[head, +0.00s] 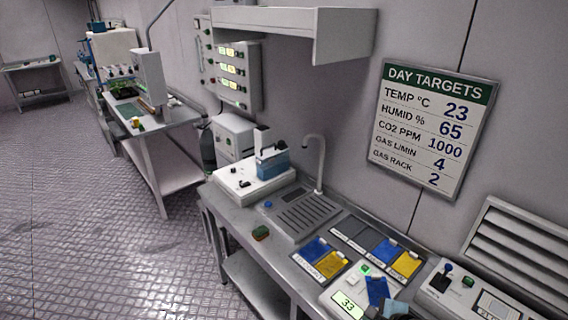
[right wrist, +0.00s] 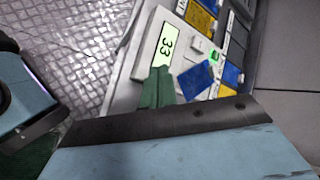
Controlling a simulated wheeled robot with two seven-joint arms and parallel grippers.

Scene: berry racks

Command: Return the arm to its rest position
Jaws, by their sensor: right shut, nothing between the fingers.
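My right gripper (right wrist: 176,88) shows in the right wrist view as dark green fingers, shut and empty. It is over the bench beside a white device with a lit display (right wrist: 166,45) reading 33. In the head view a pale blue part of my right arm shows at the bottom edge, right of centre, over that device (head: 347,304); its fingers cannot be made out there. A blue packet (head: 377,290) lies on or next to the device, partly hidden. My left gripper is not in view.
A control box (head: 462,293) stands at right. A wall shelf (head: 290,30) juts out above. Open floor lies left.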

